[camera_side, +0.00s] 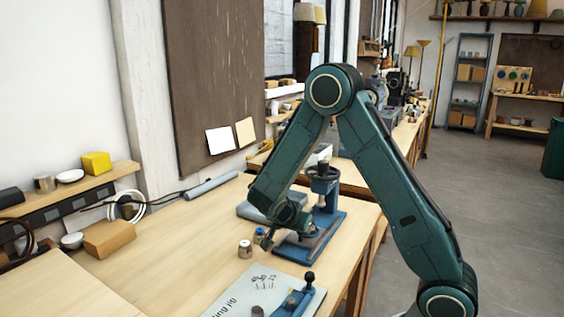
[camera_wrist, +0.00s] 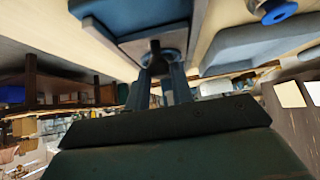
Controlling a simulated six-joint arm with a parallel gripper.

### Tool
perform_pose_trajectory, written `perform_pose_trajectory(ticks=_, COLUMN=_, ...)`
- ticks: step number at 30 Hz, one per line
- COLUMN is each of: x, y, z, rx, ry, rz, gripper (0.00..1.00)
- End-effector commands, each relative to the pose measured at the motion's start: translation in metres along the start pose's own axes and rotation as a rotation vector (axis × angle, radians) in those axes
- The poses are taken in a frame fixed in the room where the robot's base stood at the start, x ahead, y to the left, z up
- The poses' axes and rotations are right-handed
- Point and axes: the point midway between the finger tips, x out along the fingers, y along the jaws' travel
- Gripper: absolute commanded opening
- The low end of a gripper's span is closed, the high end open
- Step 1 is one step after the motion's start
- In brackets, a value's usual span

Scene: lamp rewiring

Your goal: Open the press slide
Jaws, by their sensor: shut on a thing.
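The blue press (camera_side: 328,205) stands on its flat blue base on the bench, with a dark round top. My gripper (camera_wrist: 161,62) is low at the front of the press. In the wrist view its two fingers are closed around a small dark knob (camera_wrist: 155,47) at the front of the press slide (camera_wrist: 150,36). In the side view my wrist hides most of the slide and the fingertips. How far the slide stands out cannot be told.
A pale jar (camera_side: 245,249) and a blue-capped item (camera_side: 259,233) stand left of the press. A jig board (camera_side: 262,284) with a blue fixture (camera_side: 296,300) lies in front. A grey padded block (camera_side: 264,206) lies behind. The bench's left middle is clear.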

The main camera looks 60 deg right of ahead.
Motion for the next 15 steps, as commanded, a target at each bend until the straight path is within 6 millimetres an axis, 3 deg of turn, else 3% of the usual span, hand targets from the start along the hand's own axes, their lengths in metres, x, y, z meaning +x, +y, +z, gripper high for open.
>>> perform_pose_trajectory(ticks=6, x=-0.022, y=-0.001, z=0.022, rx=-0.004, ry=-0.002, rz=-0.006, gripper=0.00)
perform_pose_trajectory(ticks=15, x=-0.028, y=-0.001, z=0.028, rx=0.000, ry=-0.002, rz=-0.004, gripper=0.00)
